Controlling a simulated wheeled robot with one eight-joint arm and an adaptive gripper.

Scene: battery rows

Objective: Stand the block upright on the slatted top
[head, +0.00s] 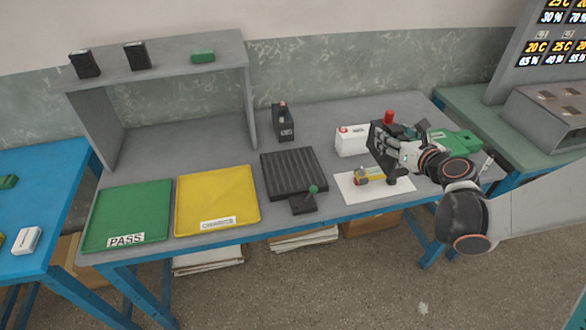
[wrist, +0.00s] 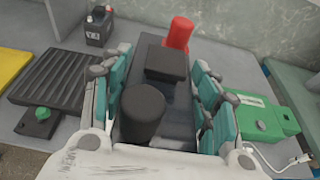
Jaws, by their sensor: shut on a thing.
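The slatted top (head: 293,165) is a dark ribbed plate on the table, left of my gripper; it also shows at the left of the wrist view (wrist: 52,75). A small dark part with a green knob (head: 313,189) sits at its front edge. My gripper (head: 386,143) is shut on a dark block (wrist: 157,91), with teal finger pads on both sides of it. The block carries a black round post (wrist: 143,108) near me and a red one (wrist: 180,33) farther off. The gripper hides much of the block. I cannot tell whether its underside touches anything.
A white box (head: 349,141) stands just left of the gripper, a green case (head: 456,142) to its right. A black battery (head: 283,122) stands behind the slatted top. White paper (head: 350,194) with small items lies in front. Yellow (head: 245,177) and green (head: 125,215) trays lie left.

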